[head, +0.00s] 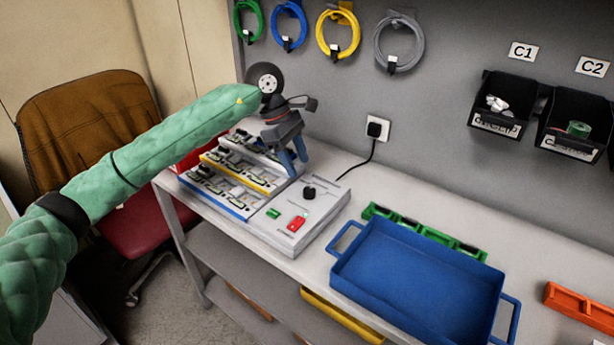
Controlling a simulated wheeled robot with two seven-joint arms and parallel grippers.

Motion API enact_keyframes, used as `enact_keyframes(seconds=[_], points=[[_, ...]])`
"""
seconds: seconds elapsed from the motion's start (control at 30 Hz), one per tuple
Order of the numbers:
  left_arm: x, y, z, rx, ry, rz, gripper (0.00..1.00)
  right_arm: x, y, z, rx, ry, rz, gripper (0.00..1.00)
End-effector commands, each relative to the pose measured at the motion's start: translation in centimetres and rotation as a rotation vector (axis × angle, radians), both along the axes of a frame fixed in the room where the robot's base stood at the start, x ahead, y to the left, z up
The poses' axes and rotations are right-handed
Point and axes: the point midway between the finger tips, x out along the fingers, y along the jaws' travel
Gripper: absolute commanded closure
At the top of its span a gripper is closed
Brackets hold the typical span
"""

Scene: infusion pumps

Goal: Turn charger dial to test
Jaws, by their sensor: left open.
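The charger (255,228) stands on the bench with tiered rows of slots on its left and a control panel on its right. The black charger dial (309,192) sits on the panel, above a green button (273,213) and a red switch (296,223). Which setting the dial points to is too small to tell. My left gripper (293,161) is open, with blue fingers pointing down over the back of the tiered rows, left of the dial and apart from it. It hides part of the rear rows. My right gripper is out of view.
A blue tray (345,262) stands right of the charger, with a green rack (412,233) behind it and an orange piece (580,305) further right. A black cord (358,164) runs from the wall socket towards the charger. Bins C1 (497,132) and C2 (569,145) hang on the wall.

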Motion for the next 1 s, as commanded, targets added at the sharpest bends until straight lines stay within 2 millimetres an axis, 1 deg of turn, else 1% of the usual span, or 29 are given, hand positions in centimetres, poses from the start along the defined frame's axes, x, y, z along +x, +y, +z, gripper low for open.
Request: enact_keyframes(seconds=[0.2, 0.37, 0.4, 0.5, 0.7, 1.0], points=[[-0.6, -0.9, -2.3, 0.000, 0.005, -0.002, 0.50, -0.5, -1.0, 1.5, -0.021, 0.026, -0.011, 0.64], [-1.0, -1.9, -4.6, -0.002, 0.005, -0.002, 0.50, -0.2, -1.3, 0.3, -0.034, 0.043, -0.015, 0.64], [-1.0, -2.0, -5.0, -0.002, 0.005, -0.002, 0.50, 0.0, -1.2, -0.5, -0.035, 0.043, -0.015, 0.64], [-1.1, -2.3, -5.8, -0.003, 0.003, -0.002, 0.50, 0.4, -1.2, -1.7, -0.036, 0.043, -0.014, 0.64], [-1.3, -2.7, -6.8, -0.003, 0.003, -0.001, 0.50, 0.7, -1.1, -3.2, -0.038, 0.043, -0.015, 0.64], [-1.3, -2.7, -7.0, -0.003, 0.003, 0.000, 0.50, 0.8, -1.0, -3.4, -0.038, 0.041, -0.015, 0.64]])
